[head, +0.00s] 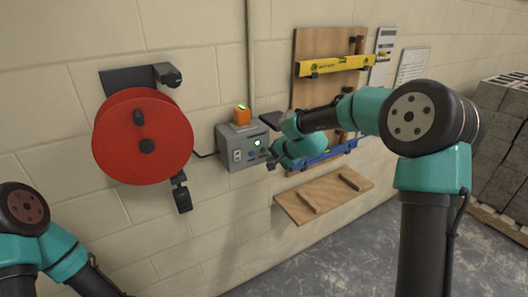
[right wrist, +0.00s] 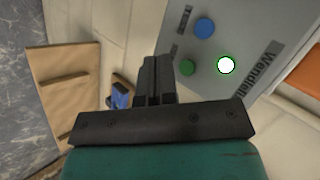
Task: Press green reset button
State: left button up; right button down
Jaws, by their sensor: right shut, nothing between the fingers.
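The grey control box (head: 240,158) hangs on the block wall. In the right wrist view the box face (right wrist: 260,20) carries a plain green button (right wrist: 187,67), a blue button (right wrist: 204,27) and a glowing white light with a green ring (right wrist: 226,65). My right gripper (head: 271,164) is at the right side of the box in the head view. Its fingers (right wrist: 150,62) are shut and empty, with their tips just left of the green button in the wrist view. I cannot tell whether they touch the box. My left gripper is out of view.
A red reel (head: 143,136) hangs left of the box. An orange lamp (head: 242,115) sits on the box. A wooden board (head: 310,90) with a yellow level (head: 335,66) and a blue level (head: 325,157) is to the right. A wooden shelf (head: 325,196) is below.

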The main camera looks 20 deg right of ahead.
jog(key=s, duration=0.2)
jog(key=shift+s+d, duration=0.3)
jog(key=shift+s, duration=0.1)
dwell(0.4)
jog(key=s+f+n+g+h, duration=0.15)
jog(key=s+f, duration=0.45)
jog(key=f, duration=0.7)
jog(key=s+f+n+g+h, duration=0.1)
jog(key=s+f+g, duration=0.2)
jog(key=s+f, duration=0.7)
jog(key=s+a+f+n+g, duration=0.2)
jog(key=s+f+n, duration=0.2)
jog(key=s+f, duration=1)
jog(key=shift+s+f, duration=0.15)
jog(key=shift+s, duration=0.5)
jog(key=shift+g+y, duration=0.25)
